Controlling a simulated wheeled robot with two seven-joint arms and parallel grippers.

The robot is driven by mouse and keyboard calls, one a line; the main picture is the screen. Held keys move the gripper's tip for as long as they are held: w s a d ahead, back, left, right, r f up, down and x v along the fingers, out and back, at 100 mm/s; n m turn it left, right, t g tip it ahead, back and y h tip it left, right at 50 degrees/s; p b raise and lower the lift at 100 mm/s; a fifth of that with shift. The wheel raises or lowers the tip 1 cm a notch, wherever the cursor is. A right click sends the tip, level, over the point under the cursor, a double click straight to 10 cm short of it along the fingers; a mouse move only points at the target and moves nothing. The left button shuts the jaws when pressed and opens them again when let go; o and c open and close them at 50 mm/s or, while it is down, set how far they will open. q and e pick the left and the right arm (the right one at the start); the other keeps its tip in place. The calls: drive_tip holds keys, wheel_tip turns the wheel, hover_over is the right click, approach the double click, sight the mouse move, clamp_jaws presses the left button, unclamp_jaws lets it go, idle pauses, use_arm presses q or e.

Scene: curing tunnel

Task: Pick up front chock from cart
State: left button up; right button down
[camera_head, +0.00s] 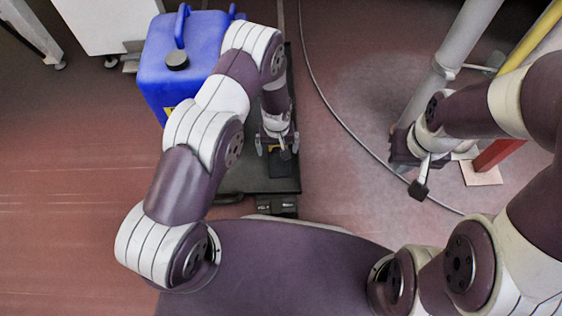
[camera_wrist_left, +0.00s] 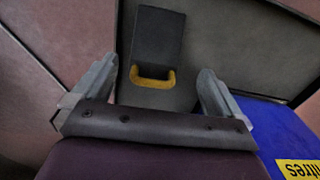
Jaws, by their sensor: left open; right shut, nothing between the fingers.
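The front chock is a black wedge (camera_head: 281,166) with a yellow handle, lying on the dark flat cart (camera_head: 237,181). In the left wrist view the chock (camera_wrist_left: 158,36) is at upper centre, and its yellow handle (camera_wrist_left: 155,81) lies between the fingers in the picture. My left gripper (camera_head: 277,147) is open above the chock, a finger on each side of the handle. I see no contact with the handle; the remaining height is hard to tell. My right gripper (camera_head: 403,157) is shut and empty, off to the right of the cart, partly hidden by its own wrist.
A blue canister (camera_head: 205,40) with a black cap stands on the cart's left side, close to my left arm. A cable (camera_head: 322,101) runs along the floor to the right. A grey post (camera_head: 446,65) and a red post foot (camera_head: 494,154) stand near my right gripper.

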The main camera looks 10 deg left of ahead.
sight(279, 158)
use_arm(q)
wheel_tip(279, 158, down, 2)
drive_tip(key=shift+f+b, duration=0.25)
drive_tip(key=shift+b, duration=0.15)
drive_tip(key=f+b, duration=0.4)
drive_tip(key=f, duration=0.1)
drive_tip(key=shift+d+f+b, duration=0.15)
drive_tip(key=shift+d+b, duration=0.15)
drive_tip(key=shift+b, duration=0.05)
drive_tip(key=shift+r, duration=0.2)
drive_tip(key=c, duration=1.2)
use_arm(e)
wheel_tip(279, 158, down, 6)
